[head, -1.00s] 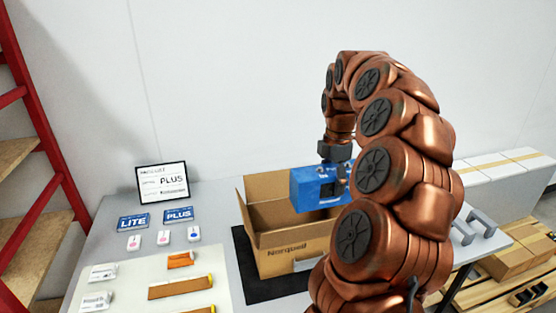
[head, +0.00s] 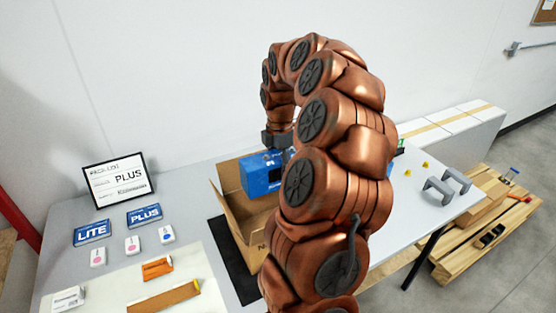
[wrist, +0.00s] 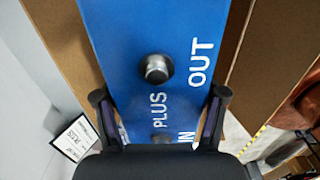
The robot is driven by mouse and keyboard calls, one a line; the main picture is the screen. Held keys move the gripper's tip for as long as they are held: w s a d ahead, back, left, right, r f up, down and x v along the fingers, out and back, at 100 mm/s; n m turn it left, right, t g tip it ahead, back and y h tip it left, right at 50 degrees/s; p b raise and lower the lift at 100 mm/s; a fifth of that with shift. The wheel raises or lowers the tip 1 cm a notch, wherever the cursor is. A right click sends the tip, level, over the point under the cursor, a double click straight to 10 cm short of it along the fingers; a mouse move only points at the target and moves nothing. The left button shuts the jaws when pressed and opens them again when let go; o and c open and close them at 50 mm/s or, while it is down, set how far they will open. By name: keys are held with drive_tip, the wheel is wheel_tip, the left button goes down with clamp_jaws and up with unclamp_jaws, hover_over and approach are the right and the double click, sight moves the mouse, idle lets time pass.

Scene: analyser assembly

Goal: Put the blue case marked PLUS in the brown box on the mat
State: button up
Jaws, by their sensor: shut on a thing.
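The blue case (head: 261,178) is in my gripper, over the open top of the brown box (head: 229,207). Its lower part appears to be within the box opening, but my arm hides its right side and much of the box. In the wrist view the blue case (wrist: 130,35) shows the words PLUS, OUT and IN and a round metal fitting, with my gripper's fingers (wrist: 162,98) on either side of it. Brown box walls show left and right of the case. The box stands on the dark mat (head: 227,258). I cannot tell whether the case touches the box floor.
A sign reading PLUS (head: 118,180) stands at the back left. LITE (head: 92,232) and PLUS (head: 144,215) cards, small white items (head: 132,245) and an orange-brown piece (head: 157,268) lie left of the box. Grey handles (head: 448,188) are at the table's right end.

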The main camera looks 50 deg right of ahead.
drive_tip(key=shift+f+b, duration=3.9)
drive_tip(key=shift+f, duration=5.5)
drive_tip(key=o, duration=1.9)
drive_tip(key=shift+r+p, duration=1.9)
drive_tip(key=shift+r, duration=4.05)
